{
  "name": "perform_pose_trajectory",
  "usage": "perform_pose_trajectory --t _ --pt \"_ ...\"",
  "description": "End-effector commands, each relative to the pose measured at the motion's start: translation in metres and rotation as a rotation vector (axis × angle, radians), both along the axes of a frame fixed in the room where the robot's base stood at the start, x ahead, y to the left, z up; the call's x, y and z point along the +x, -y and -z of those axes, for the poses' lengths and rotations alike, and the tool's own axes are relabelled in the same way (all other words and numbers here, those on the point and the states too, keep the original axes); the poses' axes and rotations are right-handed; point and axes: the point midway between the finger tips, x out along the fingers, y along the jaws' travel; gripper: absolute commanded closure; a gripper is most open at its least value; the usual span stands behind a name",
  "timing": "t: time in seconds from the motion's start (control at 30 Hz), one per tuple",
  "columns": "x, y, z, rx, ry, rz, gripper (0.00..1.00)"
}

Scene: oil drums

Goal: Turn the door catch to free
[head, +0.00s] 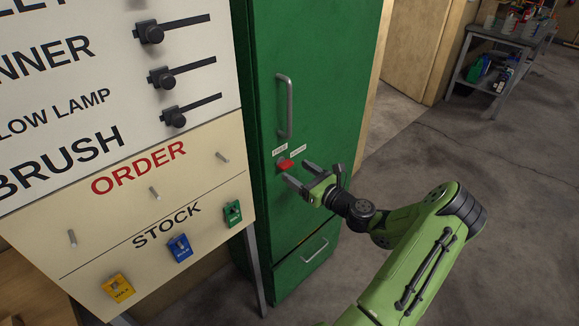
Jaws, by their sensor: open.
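The door catch (284,164) is a small red piece on the front of the green cabinet (325,60), below the cabinet's long upright handle (285,106). Two small white labels (289,151) sit just above it, too small to read surely. My gripper (297,174) is open, with its two fingers pointing toward the cabinet door close by the catch. One finger is just below the catch and the other is to its right. I cannot tell whether either finger touches the catch. The gripper looks empty.
A board (200,150) with black sliders, ORDER pegs and yellow, blue and green STOCK tags stands at left. A lower drawer handle (315,249) is below the gripper. A workbench (500,42) stands at the back right. The floor at right is clear.

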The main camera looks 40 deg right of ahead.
Motion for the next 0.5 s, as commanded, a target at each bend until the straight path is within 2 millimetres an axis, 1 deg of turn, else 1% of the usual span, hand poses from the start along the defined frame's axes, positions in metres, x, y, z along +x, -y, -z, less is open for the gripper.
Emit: perform_pose_trajectory --t 0.03,0.1,0.2,0.3,0.5 --pt "0.012 -0.001 0.000 -0.003 0.000 -0.003 0.28" --pt "0.024 -0.001 0.000 -0.003 0.000 -0.002 0.28" --pt "0.037 -0.001 0.000 -0.001 0.000 -0.001 0.28" --pt "0.042 -0.001 0.000 -0.002 -0.001 0.000 0.28" --pt "0.042 -0.001 0.000 -0.001 -0.002 0.000 0.28"
